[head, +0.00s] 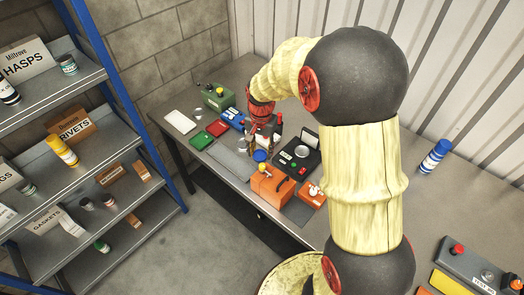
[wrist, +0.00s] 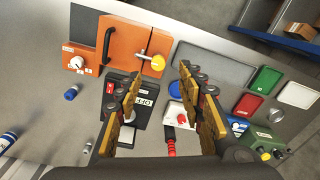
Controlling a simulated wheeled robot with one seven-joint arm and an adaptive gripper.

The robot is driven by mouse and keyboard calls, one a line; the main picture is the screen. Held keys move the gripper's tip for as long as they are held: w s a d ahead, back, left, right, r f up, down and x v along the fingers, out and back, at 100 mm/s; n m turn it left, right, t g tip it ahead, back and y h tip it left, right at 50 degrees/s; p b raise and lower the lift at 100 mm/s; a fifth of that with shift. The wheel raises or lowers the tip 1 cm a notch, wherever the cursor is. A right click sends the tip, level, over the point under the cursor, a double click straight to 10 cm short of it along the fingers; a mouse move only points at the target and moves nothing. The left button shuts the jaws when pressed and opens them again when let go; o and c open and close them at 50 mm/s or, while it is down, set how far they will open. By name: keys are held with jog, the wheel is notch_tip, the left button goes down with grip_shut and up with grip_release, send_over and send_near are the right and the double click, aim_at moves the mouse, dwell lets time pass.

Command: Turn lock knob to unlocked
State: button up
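My gripper (wrist: 160,95) is open and empty, its fingers spread above the bench devices; it also shows in the head view (head: 262,138), pointing down. A small orange box with a white knob (wrist: 77,63) is at the upper left in the wrist view, beside an orange cabinet (wrist: 122,40). The cabinet has a black handle (wrist: 107,44) and a lever with a yellow ball (wrist: 158,62). The cabinet is at the bench front in the head view (head: 270,188). Which knob is the lock knob is not clearly labelled. Nothing touches my fingers visibly.
A black box marked OFF (wrist: 146,101) lies partly behind the left finger. A white block with a red knob (wrist: 178,116) sits between the fingers. Red (wrist: 247,105) and green (wrist: 266,79) trays are at right.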

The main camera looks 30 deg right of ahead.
aim_at(262, 165)
jog(key=shift+w+d+f+m+g+p, duration=0.35)
jog(key=shift+d+f+m+p, duration=0.2)
jog(key=shift+f+p, duration=0.25)
jog(key=shift+w+f, duration=0.1)
jog(key=shift+f, duration=3.8)
jog(key=c, duration=0.3)
grip_shut()
